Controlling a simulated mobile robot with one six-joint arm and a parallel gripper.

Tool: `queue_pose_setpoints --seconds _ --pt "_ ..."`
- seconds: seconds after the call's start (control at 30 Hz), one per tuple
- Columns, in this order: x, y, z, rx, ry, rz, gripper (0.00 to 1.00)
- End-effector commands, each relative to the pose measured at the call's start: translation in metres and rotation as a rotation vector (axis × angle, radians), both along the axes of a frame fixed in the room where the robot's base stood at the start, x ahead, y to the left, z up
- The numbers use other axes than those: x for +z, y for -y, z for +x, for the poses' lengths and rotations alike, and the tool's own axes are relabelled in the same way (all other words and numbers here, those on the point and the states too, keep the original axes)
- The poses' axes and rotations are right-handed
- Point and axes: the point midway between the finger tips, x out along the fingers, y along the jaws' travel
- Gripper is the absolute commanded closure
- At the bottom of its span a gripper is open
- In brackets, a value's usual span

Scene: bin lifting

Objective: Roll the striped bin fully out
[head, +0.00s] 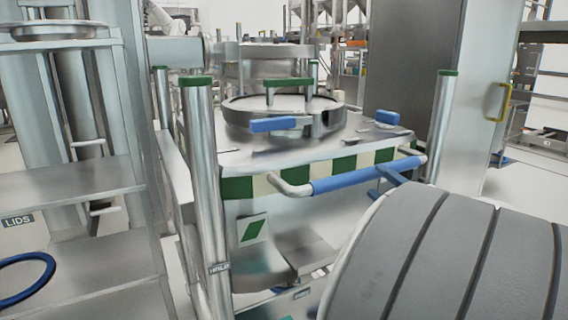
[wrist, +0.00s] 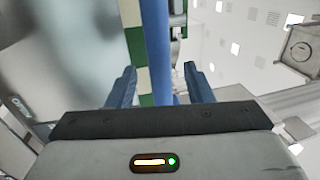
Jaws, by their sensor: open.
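The striped bin (head: 285,232) is a metal bin with a green and cream checked band along its top front edge. It stands between two green-capped posts. A blue-gripped pull handle (head: 362,178) runs across its front, with bent metal ends. In the wrist view the blue handle (wrist: 156,45) runs lengthwise between the two blue fingers of my gripper (wrist: 160,86), with the checked band behind it. My gripper is open, with a gap on each side of the handle. In the head view a blue finger (head: 391,175) shows at the handle's right part; my arm hides the rest.
A metal shelf rack (head: 75,185) labelled LIDS stands at left, with a blue ring (head: 22,280) on it. The left post (head: 209,180) and right post (head: 441,130) flank the bin. A tall metal cabinet (head: 405,60) with a yellow handle stands behind at right.

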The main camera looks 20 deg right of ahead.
Motion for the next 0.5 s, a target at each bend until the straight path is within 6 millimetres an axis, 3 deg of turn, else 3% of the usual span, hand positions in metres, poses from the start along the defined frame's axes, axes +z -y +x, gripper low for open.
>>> queue_pose_setpoints --seconds 0.3,0.5 --pt "0.007 -0.002 0.043 -0.005 -0.002 0.001 0.53" --pt "0.012 -0.002 0.061 -0.009 -0.002 0.001 0.53"
